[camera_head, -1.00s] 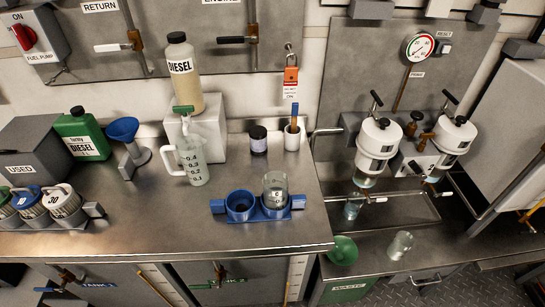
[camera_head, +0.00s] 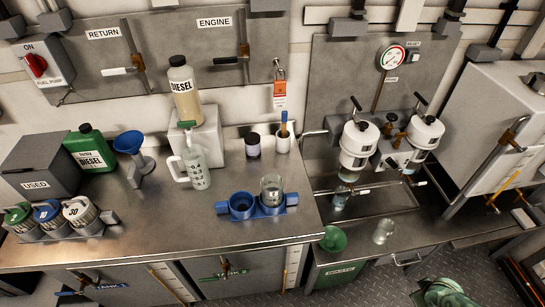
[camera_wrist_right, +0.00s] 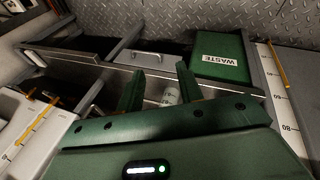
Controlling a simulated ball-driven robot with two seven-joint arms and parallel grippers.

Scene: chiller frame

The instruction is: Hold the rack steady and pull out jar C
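The blue rack (camera_head: 257,211) stands near the front edge of the left steel counter. Its left cup (camera_head: 241,204) looks empty. A clear glass jar (camera_head: 271,189) stands upright in the right cup; its dark mark is too small to read surely, but it is the only jar in the rack. No gripper touches rack or jar. A green part of my right arm shows at the bottom right of the head view, well away from the rack. My left gripper is out of view.
A measuring jug (camera_head: 196,168) and a diesel bottle (camera_head: 185,92) stand behind the rack. A dark small jar (camera_head: 253,145) is also behind it. The counter in front of the rack is clear.

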